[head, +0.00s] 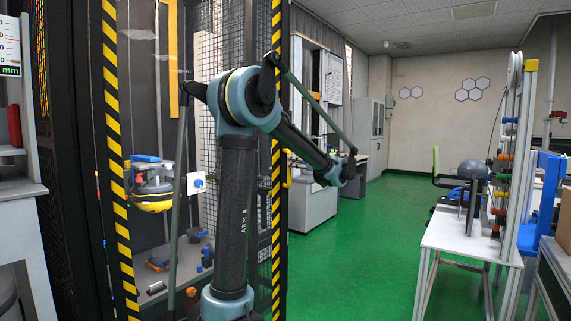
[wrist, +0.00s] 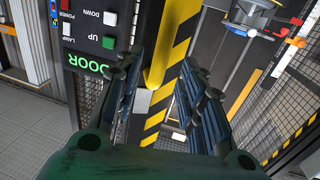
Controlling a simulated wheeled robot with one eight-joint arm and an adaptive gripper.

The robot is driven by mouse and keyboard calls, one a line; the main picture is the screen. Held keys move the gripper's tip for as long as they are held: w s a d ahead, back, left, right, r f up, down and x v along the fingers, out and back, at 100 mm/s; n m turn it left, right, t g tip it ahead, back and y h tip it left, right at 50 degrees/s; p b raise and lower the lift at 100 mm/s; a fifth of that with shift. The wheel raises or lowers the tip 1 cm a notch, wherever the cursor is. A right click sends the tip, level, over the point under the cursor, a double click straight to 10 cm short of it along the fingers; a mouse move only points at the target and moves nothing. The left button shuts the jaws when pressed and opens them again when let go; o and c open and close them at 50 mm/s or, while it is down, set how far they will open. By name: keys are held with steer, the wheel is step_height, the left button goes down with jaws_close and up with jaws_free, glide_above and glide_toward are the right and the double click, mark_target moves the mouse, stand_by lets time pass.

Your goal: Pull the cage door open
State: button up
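The cage fills the left half of the head view, framed by posts with yellow-black stripes (head: 115,150). A small yellow handle (head: 288,178) shows beside the right striped post, partly behind my arm. In the wrist view a yellow upright bar (wrist: 157,65), seemingly this handle, stands between the fingers of my gripper (wrist: 158,68). The fingers are open, one on each side of the bar, with gaps visible. I cannot tell how far the fingertips reach past it. In the head view my gripper's fingers are not clearly visible.
In the wrist view a black control box (wrist: 98,30) marked DOOR, with red, white and green buttons, sits close to the left finger. A yellow-blue device (head: 152,190) hangs inside the cage. A white table (head: 470,240) stands right. Green floor (head: 370,250) between is clear.

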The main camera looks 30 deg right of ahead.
steer(key=shift+w+a, duration=0.25)
steer(key=shift+w, duration=0.95)
steer(key=shift+w+a, duration=0.25)
steer(key=shift+w, duration=0.9)
steer(key=shift+c, duration=0.5)
